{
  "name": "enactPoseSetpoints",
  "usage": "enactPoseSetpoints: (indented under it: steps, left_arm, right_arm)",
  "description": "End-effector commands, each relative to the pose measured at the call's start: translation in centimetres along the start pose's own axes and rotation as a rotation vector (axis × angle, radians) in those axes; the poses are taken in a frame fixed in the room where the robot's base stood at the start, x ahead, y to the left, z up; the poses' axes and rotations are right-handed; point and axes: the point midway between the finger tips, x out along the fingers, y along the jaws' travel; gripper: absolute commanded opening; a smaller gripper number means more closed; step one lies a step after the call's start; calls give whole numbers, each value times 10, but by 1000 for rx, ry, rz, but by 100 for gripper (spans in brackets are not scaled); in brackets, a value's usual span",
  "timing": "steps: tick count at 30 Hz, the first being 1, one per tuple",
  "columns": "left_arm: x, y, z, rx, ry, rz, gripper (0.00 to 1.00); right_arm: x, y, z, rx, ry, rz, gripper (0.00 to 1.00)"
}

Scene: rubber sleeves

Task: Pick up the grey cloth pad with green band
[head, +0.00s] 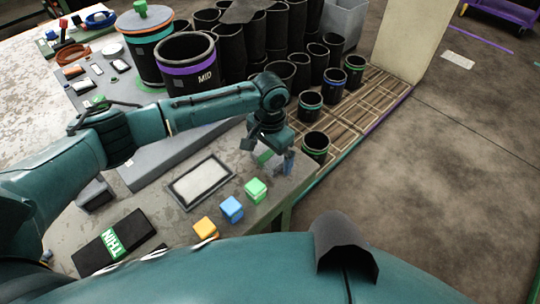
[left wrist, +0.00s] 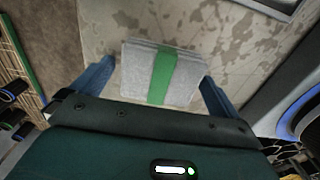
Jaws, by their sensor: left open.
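The grey cloth pad with a green band (left wrist: 186,78) lies flat on the worn grey table top (left wrist: 240,40). In the head view only parts of the pad (head: 264,156) show beneath my left gripper (head: 270,158). In the left wrist view my left gripper (left wrist: 156,84) is open, with one blue finger on each side of the pad. Small gaps seem to show between fingers and pad; I cannot tell whether either finger touches it. My right gripper is not in view.
Green (head: 255,190), blue (head: 231,208) and orange (head: 205,228) blocks stand near the table's front edge. A framed pale panel (head: 201,181) lies left of the pad. A black sleeve (head: 315,146) stands beyond the table edge, close to the gripper.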

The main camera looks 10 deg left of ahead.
Motion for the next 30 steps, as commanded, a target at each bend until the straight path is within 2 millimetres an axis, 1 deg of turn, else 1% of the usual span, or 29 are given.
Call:
enactPoseSetpoints:
  steps: [2, 8, 23, 30]
  left_arm:
    - [4, 0, 0, 1, -1, 0, 100]
    - [5, 0, 0, 2, 0, 0, 100]
    - [4, 0, 0, 1, 0, 0, 60]
    - [2, 0, 0, 1, 1, 0, 59]
  right_arm:
    - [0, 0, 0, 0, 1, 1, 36]
    - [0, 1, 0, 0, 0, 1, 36]
    - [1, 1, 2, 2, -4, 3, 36]
    - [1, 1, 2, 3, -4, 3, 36]
